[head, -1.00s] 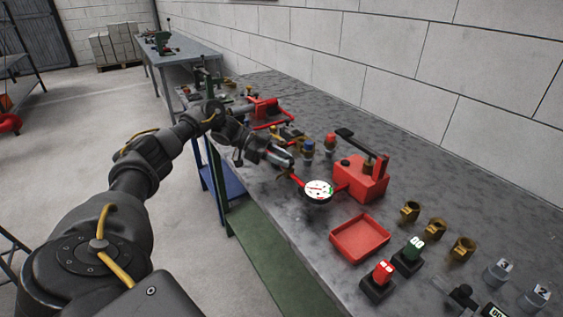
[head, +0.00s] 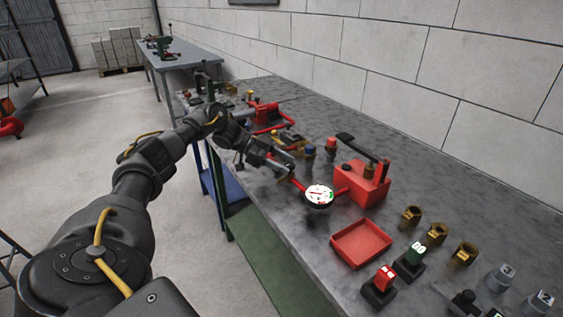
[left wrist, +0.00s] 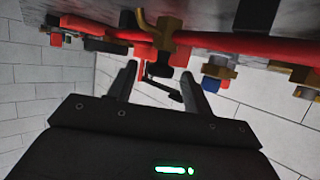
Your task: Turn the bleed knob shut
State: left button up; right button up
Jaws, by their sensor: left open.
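My left gripper (head: 286,168) reaches over the bench from the left, at the red pipe just left of the white-faced gauge (head: 319,194). In the left wrist view the gripper (left wrist: 163,75) is open, with its two fingers apart. A black knob (left wrist: 158,67), which looks like the bleed knob, hangs below a brass fitting (left wrist: 168,36) on the red pipe in that view. The knob appears between the fingertips, and I cannot tell whether either finger touches it. In the head view the gripper hides the knob. My right gripper is not in view.
A red pump block (head: 360,185) with a black-handled lever stands right of the gauge. A red tray (head: 361,242), brass fittings (head: 411,215) and labelled blocks (head: 379,284) stand nearer. A blue-capped fitting (head: 309,152) is close behind the gripper. The wall runs along the far side.

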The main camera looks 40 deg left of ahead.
pick_arm(q)
jog(key=shift+s+a+r, duration=0.15)
jog(key=shift+a, duration=0.3)
jog(key=v, duration=0.9)
jog(key=shift+s+a+b, duration=0.25)
jog(key=shift+a+b, duration=0.05)
jog(key=shift+b, duration=0.1)
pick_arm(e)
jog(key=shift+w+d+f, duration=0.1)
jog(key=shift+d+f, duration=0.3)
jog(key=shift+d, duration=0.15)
pick_arm(q)
jog(key=shift+r, duration=0.15)
jog(key=shift+r, duration=0.1)
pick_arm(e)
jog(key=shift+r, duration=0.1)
